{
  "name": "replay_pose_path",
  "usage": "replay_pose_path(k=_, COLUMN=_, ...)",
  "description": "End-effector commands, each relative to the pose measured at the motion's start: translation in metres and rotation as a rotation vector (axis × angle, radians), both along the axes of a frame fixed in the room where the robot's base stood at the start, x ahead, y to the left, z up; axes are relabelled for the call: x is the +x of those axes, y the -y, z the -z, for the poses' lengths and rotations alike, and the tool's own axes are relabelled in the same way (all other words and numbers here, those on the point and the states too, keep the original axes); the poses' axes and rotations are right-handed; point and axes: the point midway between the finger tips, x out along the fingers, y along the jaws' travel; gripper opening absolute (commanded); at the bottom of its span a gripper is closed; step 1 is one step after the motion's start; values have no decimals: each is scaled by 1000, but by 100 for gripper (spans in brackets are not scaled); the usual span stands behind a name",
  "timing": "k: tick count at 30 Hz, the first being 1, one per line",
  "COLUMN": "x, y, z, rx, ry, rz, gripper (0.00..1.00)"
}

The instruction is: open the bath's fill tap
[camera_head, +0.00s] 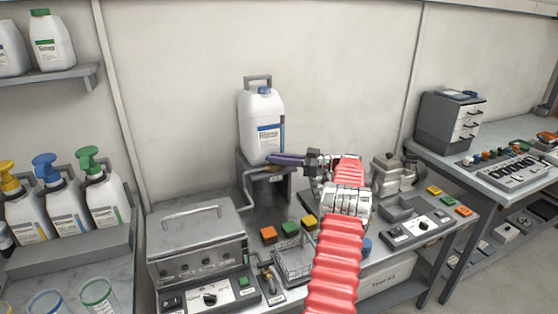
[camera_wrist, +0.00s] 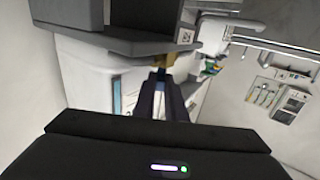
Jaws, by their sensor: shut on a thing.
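A white jug (camera_head: 262,122) with a blue cap and blue label stands on a grey raised stand (camera_head: 250,165) against the back wall. A grey pipe (camera_head: 247,184) curves down at the stand's front. My gripper (camera_head: 270,159) reaches in from the right, with its dark purple fingers at the stand's front, just below the jug. In the wrist view, my gripper (camera_wrist: 160,76) is shut on a small brass-coloured part, the fill tap (camera_wrist: 164,63). The fingers hide much of the tap, so its turn is unclear. The metal bath (camera_head: 195,240) sits below left, its lid down.
Coloured blocks (camera_head: 289,229) and a wire basket (camera_head: 293,262) lie on the bench below my arm. A small brass fitting (camera_head: 267,278) stands beside the bath. A compressor-like machine (camera_head: 393,172) and a control panel (camera_head: 412,229) are on the right. Pump bottles (camera_head: 103,197) stand at left.

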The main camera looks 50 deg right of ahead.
Motion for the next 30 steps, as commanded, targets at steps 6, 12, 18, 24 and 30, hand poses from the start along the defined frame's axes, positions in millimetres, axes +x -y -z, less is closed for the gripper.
replay_pose_path(k=6, x=-1, y=1, z=0, rx=0, ry=1, rz=-45, gripper=0)
replay_pose_path(k=12, x=-1, y=1, z=-1, rx=0, ry=1, rz=-71, gripper=0)
replay_pose_path(k=18, x=0, y=1, z=-1, rx=0, ry=1, rz=-81, gripper=0)
replay_pose_path(k=24, x=0, y=1, z=-1, rx=0, ry=1, rz=-82, gripper=0)
replay_pose_path(k=30, x=0, y=1, z=-1, rx=0, ry=2, rz=-83, gripper=13)
